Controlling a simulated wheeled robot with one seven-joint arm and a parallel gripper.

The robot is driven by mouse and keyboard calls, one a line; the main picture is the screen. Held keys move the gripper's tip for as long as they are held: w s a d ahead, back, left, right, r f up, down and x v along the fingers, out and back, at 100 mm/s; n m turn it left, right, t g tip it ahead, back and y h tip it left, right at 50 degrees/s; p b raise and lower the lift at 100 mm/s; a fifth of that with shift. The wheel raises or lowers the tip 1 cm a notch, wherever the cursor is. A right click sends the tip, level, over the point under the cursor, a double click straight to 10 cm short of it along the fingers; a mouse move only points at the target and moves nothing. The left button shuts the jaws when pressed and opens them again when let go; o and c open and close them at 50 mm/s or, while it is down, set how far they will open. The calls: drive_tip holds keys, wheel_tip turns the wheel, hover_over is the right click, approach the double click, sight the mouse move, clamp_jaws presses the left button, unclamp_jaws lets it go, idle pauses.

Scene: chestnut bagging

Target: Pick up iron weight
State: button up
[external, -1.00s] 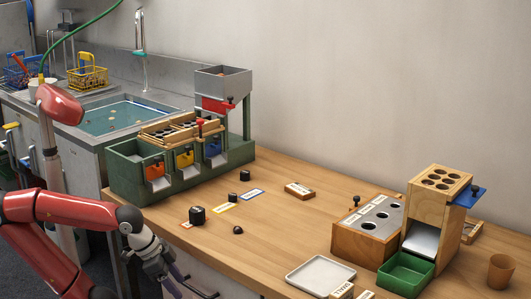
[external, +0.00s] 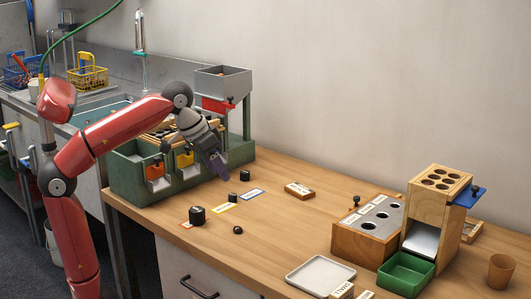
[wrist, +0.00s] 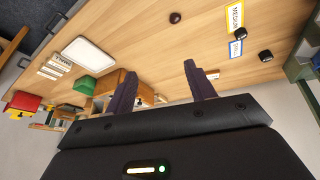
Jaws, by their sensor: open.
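I cannot tell which is the iron weight. Two black pieces show in the wrist view, one by the yellow-edged card (wrist: 239,34) and one farther right (wrist: 266,55). My gripper (external: 221,172) is open and empty, raised above the table just left of the small piece in the external view. Its dark fingers (wrist: 160,74) are apart in the wrist view.
A green sorter (external: 125,178) with coloured gates stands behind my gripper. Size cards, including a yellow-edged one (external: 223,208), lie on the table with a small dark round object (external: 238,230). A white tray (external: 320,276), green bin (external: 407,274) and wooden stands are at right.

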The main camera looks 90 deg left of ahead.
drive_tip(key=w+a+n+g+y+p, duration=0.1)
drive_tip(key=w+a+n, duration=0.2)
drive_tip(key=a, duration=0.5)
drive_tip(key=w+a+n+y, duration=0.15)
drive_tip(key=w+a, duration=0.25)
drive_tip(key=a, duration=0.5)
drive_tip(key=n+g+p, duration=0.2)
drive_tip(key=n+g, duration=0.1)
drive_tip(key=n, duration=0.3)
approach(245, 172)
drive_tip(key=shift+y, duration=0.35)
drive_tip(key=b+x, duration=0.1)
drive_tip(key=x, duration=0.8)
drive_tip(key=shift+d+f+b, duration=0.1)
drive_tip(key=shift+f+b, duration=0.05)
drive_tip(key=shift+b, duration=0.2)
drive_tip(key=c, duration=1.1)
drive_tip(key=shift+c, duration=0.4)
